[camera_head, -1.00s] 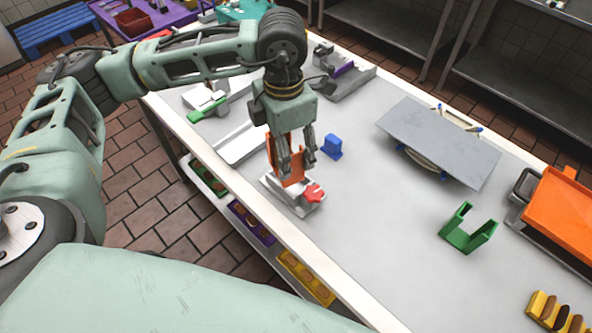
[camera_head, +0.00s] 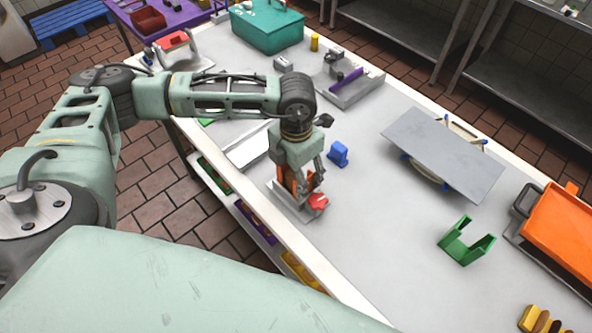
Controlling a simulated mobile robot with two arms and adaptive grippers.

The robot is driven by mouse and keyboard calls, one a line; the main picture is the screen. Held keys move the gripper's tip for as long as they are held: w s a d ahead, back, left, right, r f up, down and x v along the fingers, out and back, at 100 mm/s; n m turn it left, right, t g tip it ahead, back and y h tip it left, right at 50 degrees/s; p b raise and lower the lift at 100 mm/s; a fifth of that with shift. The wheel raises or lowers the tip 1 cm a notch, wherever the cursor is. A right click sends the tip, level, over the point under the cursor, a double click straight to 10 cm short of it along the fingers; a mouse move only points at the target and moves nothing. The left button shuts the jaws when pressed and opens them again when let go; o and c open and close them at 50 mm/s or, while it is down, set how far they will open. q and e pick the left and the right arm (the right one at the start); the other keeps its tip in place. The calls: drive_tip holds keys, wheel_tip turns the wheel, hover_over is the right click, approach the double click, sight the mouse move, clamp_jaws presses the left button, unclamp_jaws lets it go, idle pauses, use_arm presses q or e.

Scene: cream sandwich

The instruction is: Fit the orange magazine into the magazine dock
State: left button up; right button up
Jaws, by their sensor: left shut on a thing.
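The orange magazine (camera_head: 283,180) is in my left gripper (camera_head: 309,191), low over the near edge of the grey table. The fingers and wrist hide most of it, and only small orange parts show. The grey magazine dock (camera_head: 289,206), with a red piece (camera_head: 318,201) at its right end, sits directly beneath. The magazine's lower end is at the dock, upright or nearly so. How deep it sits in the dock is hidden. My right gripper is not in view.
A blue block (camera_head: 338,153) stands just right of my left gripper. A grey plate (camera_head: 443,153) on a stand, a green U-shaped holder (camera_head: 466,242) and an orange tray (camera_head: 560,232) are farther right. A grey fixture with a purple bar (camera_head: 346,80) is behind. The table middle is clear.

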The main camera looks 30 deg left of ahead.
use_arm(q)
drive_tip(key=shift+f, duration=0.1)
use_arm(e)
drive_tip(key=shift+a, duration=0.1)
use_arm(q)
drive_tip(key=shift+f, duration=0.15)
drive_tip(key=o, duration=0.8)
drive_tip(key=shift+b, duration=0.3)
drive_tip(key=shift+o, duration=0.9)
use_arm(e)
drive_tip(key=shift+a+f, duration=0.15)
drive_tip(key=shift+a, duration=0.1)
use_arm(q)
drive_tip(key=shift+r+p, duration=0.35)
drive_tip(key=shift+p, duration=0.05)
wheel_tip(320, 180, up, 12)
drive_tip(key=b, duration=0.4)
drive_tip(key=shift+f, duration=0.15)
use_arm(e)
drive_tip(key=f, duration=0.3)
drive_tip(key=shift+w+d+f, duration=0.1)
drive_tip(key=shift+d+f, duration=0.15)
